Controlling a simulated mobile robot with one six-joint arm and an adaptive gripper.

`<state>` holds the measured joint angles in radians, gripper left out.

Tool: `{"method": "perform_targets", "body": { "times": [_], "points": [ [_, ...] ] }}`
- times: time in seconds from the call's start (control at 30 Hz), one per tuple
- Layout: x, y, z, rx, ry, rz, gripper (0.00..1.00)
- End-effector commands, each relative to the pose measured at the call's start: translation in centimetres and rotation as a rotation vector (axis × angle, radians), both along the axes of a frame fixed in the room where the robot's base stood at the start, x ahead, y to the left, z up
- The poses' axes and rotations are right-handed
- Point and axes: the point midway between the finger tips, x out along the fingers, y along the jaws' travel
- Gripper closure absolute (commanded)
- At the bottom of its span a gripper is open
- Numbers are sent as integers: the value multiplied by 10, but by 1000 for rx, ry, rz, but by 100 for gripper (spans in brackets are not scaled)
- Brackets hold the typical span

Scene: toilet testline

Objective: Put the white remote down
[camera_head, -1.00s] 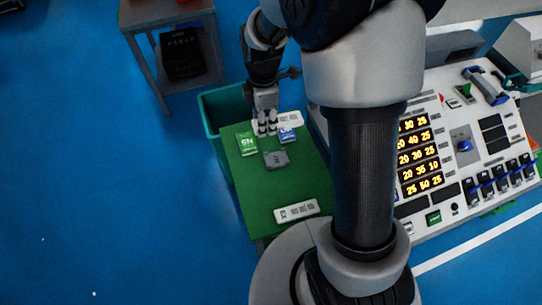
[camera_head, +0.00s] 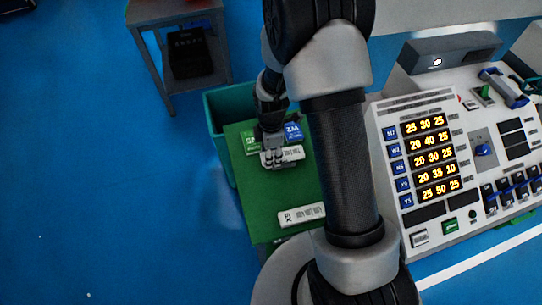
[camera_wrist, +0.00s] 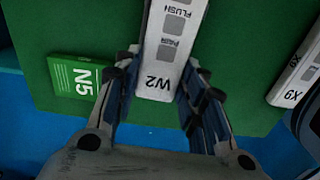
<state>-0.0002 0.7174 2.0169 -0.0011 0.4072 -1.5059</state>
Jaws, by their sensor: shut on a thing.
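The white remote (camera_wrist: 170,50), marked W2 and with grey buttons, is between the two fingers of my gripper (camera_wrist: 160,75) in the wrist view. My gripper is shut on its end. In the head view the remote (camera_head: 292,153) sticks out to the right of my gripper (camera_head: 268,160), over the green tabletop (camera_head: 258,205). I cannot tell whether it touches the top. A second white remote (camera_head: 302,215), marked X9, lies nearer the front; it also shows at the right of the wrist view (camera_wrist: 298,75).
A green N5 box (camera_wrist: 80,78) lies left of my gripper in the wrist view. A blue box (camera_head: 293,131) lies behind the held remote in the head view. A teal bin (camera_head: 217,130) adjoins the table's left side. A control panel (camera_head: 455,155) stands right.

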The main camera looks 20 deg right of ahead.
Motion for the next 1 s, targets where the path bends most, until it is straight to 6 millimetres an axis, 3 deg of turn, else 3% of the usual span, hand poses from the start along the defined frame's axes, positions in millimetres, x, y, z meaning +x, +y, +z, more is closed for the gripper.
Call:
{"method": "perform_targets", "body": {
  "times": [0.07,0.43,0.5,0.57,0.6,0.8,0.83,1.0],
  "points": [
    [0,0,-11,0,0,0,88],
    [-2,0,-18,0,4,0,88],
    [-2,0,-20,0,4,0,95],
    [-3,0,-22,0,4,0,95],
    [-3,0,-24,0,4,0,100],
    [-4,0,-27,0,6,0,100],
    [-4,0,-27,0,6,0,53],
    [-4,0,-27,0,7,1,42]
  ]
}}
